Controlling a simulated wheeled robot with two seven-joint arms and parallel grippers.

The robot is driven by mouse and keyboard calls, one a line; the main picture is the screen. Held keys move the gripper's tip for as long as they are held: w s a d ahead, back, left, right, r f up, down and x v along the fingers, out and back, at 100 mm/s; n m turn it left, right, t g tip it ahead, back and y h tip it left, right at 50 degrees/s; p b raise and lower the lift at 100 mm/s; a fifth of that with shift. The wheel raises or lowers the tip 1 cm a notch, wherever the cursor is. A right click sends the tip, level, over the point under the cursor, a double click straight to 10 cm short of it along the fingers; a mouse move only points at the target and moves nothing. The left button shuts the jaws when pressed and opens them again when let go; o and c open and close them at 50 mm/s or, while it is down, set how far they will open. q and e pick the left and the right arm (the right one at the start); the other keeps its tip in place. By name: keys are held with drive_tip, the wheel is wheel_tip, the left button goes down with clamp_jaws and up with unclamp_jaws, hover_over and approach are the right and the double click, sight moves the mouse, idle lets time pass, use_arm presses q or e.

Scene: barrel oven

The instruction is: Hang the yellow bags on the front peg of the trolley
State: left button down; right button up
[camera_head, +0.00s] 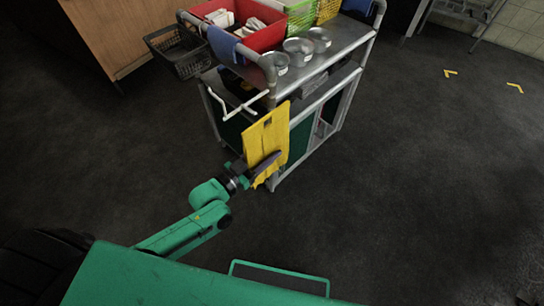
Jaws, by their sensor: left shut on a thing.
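The yellow bags (278,132) hang upright in front of the near corner of the trolley (330,68), with a dark slot near their top. My left gripper (266,165) is shut on the yellow bags at their lower part; its dark fingers lie across them. The white front peg (245,106) sticks out from the trolley's near end, to the left of the bags' top. The bags look apart from the peg, but depth is hard to judge. My right gripper is not in view.
On the trolley stand a red crate (262,38), a green basket (301,18) and metal bowls (298,46). A black wire basket (181,57) hangs at its left. A wooden cabinet (120,35) stands at the upper left. The dark floor (430,170) to the right is clear.

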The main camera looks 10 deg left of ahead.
use_arm(q)
drive_tip(key=shift+w+a+f+b, duration=0.2)
drive_tip(key=shift+w+a+b, duration=0.4)
drive_tip(key=shift+a, duration=0.2)
drive_tip(key=shift+w+a+f+b, duration=0.25)
drive_tip(key=shift+w+a+b, duration=0.2)
drive_tip(key=shift+a+b, duration=0.3)
drive_tip(key=shift+w+a+f+b, duration=0.2)
drive_tip(key=shift+w+a+b, duration=0.4)
drive_tip(key=shift+a, duration=0.2)
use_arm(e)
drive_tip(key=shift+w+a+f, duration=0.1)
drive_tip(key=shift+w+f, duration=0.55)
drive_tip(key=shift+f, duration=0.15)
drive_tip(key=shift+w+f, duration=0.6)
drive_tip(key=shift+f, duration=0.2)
use_arm(q)
drive_tip(key=shift+c, duration=1)
unclamp_jaws()
drive_tip(key=shift+s, duration=0.1)
